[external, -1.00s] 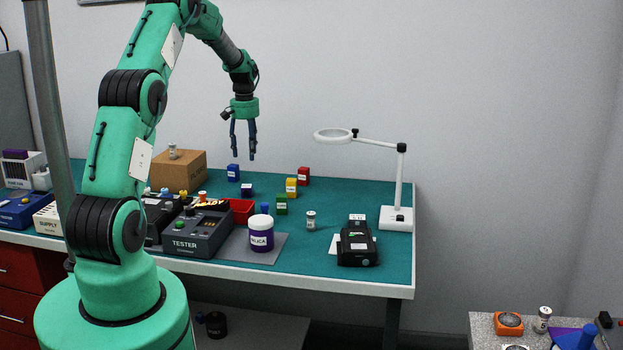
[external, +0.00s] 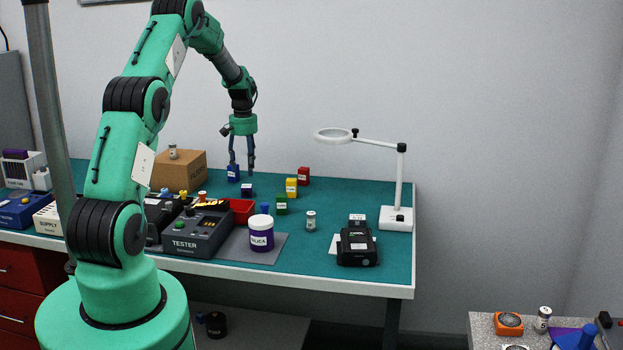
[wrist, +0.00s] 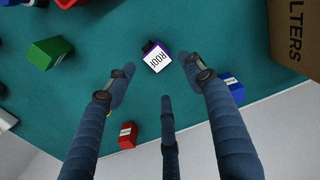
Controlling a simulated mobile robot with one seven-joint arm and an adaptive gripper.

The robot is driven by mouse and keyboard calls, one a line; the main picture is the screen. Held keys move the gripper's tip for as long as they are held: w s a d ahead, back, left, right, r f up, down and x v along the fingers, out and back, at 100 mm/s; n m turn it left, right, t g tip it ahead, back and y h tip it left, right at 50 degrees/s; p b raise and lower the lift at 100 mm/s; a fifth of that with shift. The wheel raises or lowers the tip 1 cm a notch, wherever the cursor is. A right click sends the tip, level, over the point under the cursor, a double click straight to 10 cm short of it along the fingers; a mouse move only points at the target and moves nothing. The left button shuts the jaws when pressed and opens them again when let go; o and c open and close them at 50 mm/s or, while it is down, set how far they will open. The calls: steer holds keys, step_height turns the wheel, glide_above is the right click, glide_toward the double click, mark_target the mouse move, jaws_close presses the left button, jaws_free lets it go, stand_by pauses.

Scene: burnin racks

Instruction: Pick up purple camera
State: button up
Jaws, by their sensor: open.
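The purple camera (wrist: 157,57) shows in the wrist view as a small block with a white lettered top, purple edges and a dark part at its upper left. It lies on the teal mat between and slightly beyond the tips of my gripper's spread fingers. In the external view the camera (external: 247,191) is a small block with a pale top, just below my gripper (external: 243,172). My gripper (wrist: 158,75) is open and empty, pointing down above the camera. A gap to the camera is visible in the external view.
Near it are a blue block (external: 233,173), a yellow block (external: 291,187), a red block (external: 303,176) and a green block (external: 281,205). A cardboard box (external: 180,172) stands to the left. A magnifier lamp (external: 397,217) stands at the right. The mat between is clear.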

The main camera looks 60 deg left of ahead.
mark_target(247, 186)
steer(key=shift+f, duration=1.9)
steer(key=shift+f, duration=0.1)
steer(key=shift+d+f+b, duration=0.1)
steer(key=shift+f+b, duration=0.8)
steer(key=shift+f, duration=1.6)
steer(key=c, duration=1.1)
